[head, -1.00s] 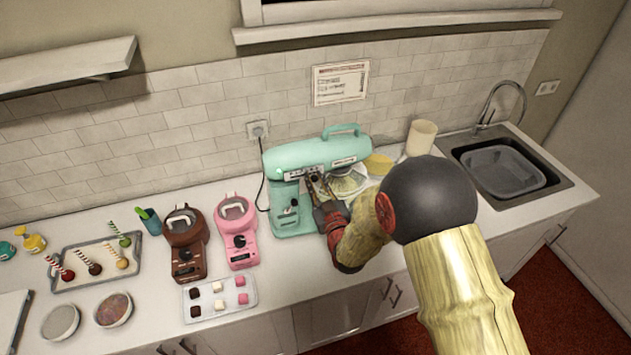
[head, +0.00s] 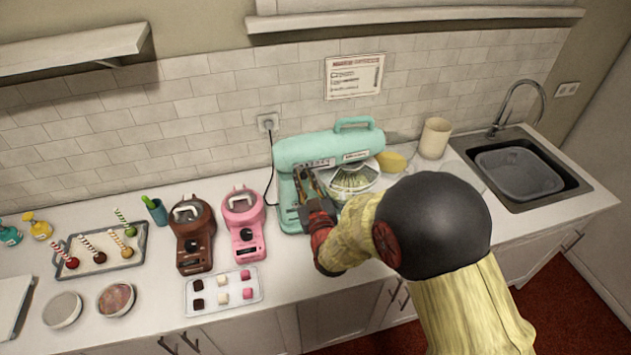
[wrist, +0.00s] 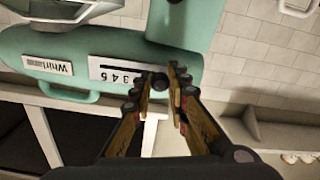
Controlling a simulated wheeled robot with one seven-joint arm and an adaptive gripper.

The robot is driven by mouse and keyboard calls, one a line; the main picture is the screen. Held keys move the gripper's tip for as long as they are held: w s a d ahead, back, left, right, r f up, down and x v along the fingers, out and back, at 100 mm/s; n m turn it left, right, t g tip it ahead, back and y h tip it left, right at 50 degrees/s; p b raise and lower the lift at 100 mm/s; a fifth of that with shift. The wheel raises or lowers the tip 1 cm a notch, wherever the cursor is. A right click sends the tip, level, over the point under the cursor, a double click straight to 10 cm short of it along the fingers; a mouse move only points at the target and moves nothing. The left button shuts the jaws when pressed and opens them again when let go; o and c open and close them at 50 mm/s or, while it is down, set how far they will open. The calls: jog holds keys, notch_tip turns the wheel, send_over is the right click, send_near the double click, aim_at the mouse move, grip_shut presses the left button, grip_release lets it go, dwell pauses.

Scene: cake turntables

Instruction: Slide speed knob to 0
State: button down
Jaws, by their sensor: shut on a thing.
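The mint-green stand mixer (head: 322,148) stands on the counter against the tiled wall. Its white speed panel (wrist: 115,72) shows a dark slot and printed numbers, with 3, 4 and 5 readable in the wrist view. A small dark round knob (wrist: 159,82) is at the right end of the visible scale. My gripper (wrist: 164,76) is shut on the knob, with one finger on each side of it. In the head view my gripper (head: 306,186) is at the left part of the mixer's front, and the knob is hidden. The 0 mark cannot be made out.
A glass-like mixer bowl (head: 352,180) sits just right of my gripper. Pink (head: 244,222) and brown (head: 193,232) small appliances stand left of the mixer. A sweets tray (head: 224,309) lies in front. A sink (head: 514,190) is at the far right.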

jog(key=shift+a, duration=0.15)
jog(key=c, duration=1.7)
grip_release()
jog(key=shift+a, duration=0.15)
jog(key=v, duration=1.2)
jog(key=shift+s, duration=0.1)
